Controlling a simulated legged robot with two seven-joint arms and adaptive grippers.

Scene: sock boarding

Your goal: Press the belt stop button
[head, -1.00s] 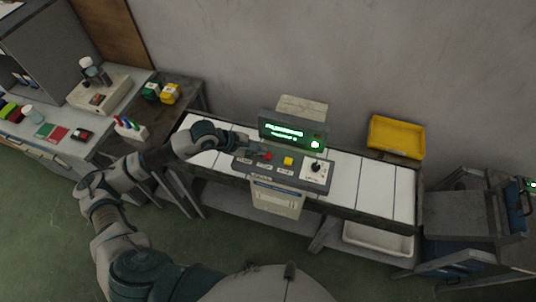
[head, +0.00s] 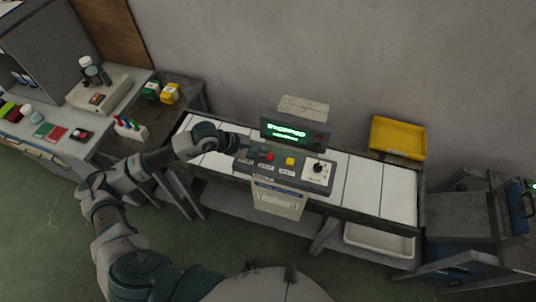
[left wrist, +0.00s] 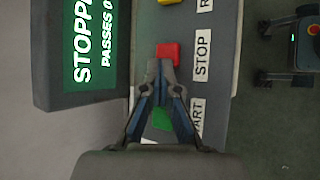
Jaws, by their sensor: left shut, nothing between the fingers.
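The control panel (head: 258,170) stands at the front of the belt (head: 361,190). Its red button (head: 269,156) sits beside the STOP label (left wrist: 202,55) in the left wrist view. The green button (left wrist: 160,118) by the START label (left wrist: 197,118) is partly hidden behind my fingers. The display (head: 289,132) reads STOPPED in green. My left gripper (head: 248,150) is shut and empty over the panel's left part. In the left wrist view its fingertips (left wrist: 162,66) appear just at the edge of the red button; I cannot tell whether they touch it.
A yellow button (head: 290,161) and a black knob (head: 318,168) are right of the red button. A yellow bin (head: 397,138) stands behind the belt, and a white bin (head: 379,240) is below. A workbench is at left, a dark cart (head: 470,215) at right.

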